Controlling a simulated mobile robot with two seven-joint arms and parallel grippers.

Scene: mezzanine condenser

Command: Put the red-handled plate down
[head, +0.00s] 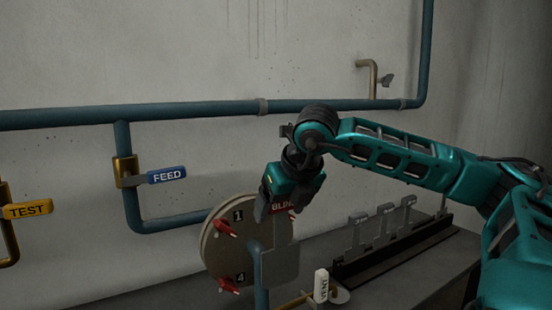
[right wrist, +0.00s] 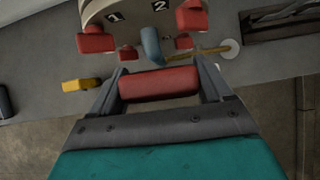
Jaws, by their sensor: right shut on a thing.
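My right gripper (head: 277,207) is shut on the red handle of a grey plate (head: 281,264). The handle reads "BLIN", with the rest covered by the gripper. The plate hangs upright below the gripper, in front of the right part of a round flange (head: 215,258). I cannot tell whether the plate touches the flange or the blue pipe. In the right wrist view the red handle (right wrist: 158,85) lies between the two fingers. My left gripper is not in view.
A dark rack (head: 395,252) with several upright grey plates stands on the bench at the right. Red clamps (head: 227,228) sit on the flange. A white-handled vent valve (head: 321,285) is in front. A blue FEED lever (head: 166,175) and yellow TEST lever (head: 28,210) are left.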

